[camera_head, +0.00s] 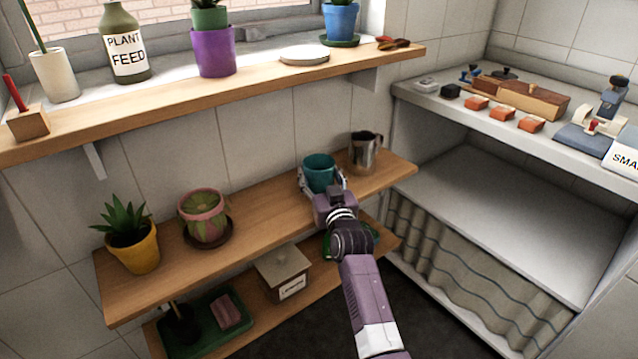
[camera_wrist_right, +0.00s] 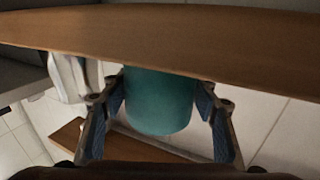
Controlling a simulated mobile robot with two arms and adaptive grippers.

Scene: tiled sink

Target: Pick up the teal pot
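The teal pot (camera_head: 320,172) stands upright on the middle wooden shelf (camera_head: 265,210), left of a metal pitcher. My right gripper (camera_head: 322,186) reaches it from the front. In the right wrist view, which looks upside down, the teal pot (camera_wrist_right: 160,102) is between the two fingers of my right gripper (camera_wrist_right: 162,100). One finger is on each side, very close to the pot's wall; they look open, with no clear grip on it. The pot's base is hidden behind the shelf edge in that view. My left gripper is not in view.
The metal pitcher (camera_head: 365,152) stands close on the right. A pink-green pot (camera_head: 205,215) and a yellow pot with a plant (camera_head: 133,250) are to the left. The upper shelf (camera_head: 270,92) overhangs behind. A lidded box (camera_head: 284,270) is on the lower shelf.

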